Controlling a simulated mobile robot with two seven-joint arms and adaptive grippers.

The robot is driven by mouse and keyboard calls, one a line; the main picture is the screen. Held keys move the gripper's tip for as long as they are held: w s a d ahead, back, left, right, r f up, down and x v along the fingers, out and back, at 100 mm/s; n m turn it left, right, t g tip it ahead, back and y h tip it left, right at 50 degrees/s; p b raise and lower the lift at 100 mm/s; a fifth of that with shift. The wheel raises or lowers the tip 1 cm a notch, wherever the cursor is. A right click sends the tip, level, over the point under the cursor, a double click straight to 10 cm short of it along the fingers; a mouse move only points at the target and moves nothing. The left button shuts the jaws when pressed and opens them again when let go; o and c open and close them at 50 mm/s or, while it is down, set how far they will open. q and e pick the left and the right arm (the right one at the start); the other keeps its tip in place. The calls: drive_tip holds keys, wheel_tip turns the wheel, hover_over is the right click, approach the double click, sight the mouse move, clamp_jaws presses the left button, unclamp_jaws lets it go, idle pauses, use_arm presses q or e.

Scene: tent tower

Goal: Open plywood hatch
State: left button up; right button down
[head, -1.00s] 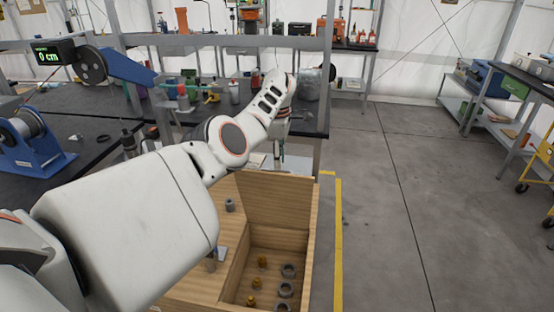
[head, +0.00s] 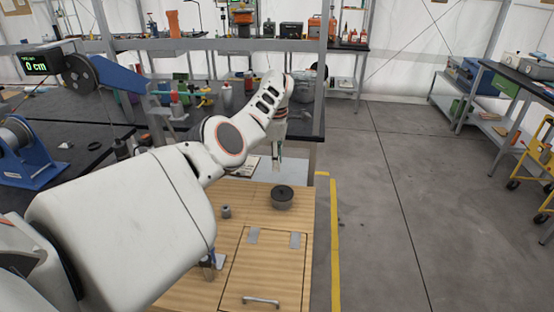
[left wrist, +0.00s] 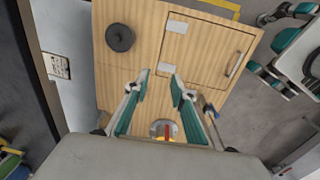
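The plywood hatch (head: 265,268) lies shut, flush in the top of the wooden box (head: 232,192). Its metal handle (head: 262,301) is at the near edge and two grey hinge plates (head: 253,236) are at the far edge. The left wrist view also shows the hatch (left wrist: 208,48) and its handle (left wrist: 234,65).
A dark round weight (head: 282,198) stands on the box top behind the hatch. A small grey cylinder (head: 226,211) stands to its left. A cluttered black workbench (head: 40,150) is behind and left. The floor (head: 390,200) to the right is clear.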

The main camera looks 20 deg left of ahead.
use_arm(q)
wheel_tip(320, 180, up, 12)
drive_tip(key=shift+s, duration=0.35)
drive_tip(key=shift+d, duration=0.1)
idle(0.6)
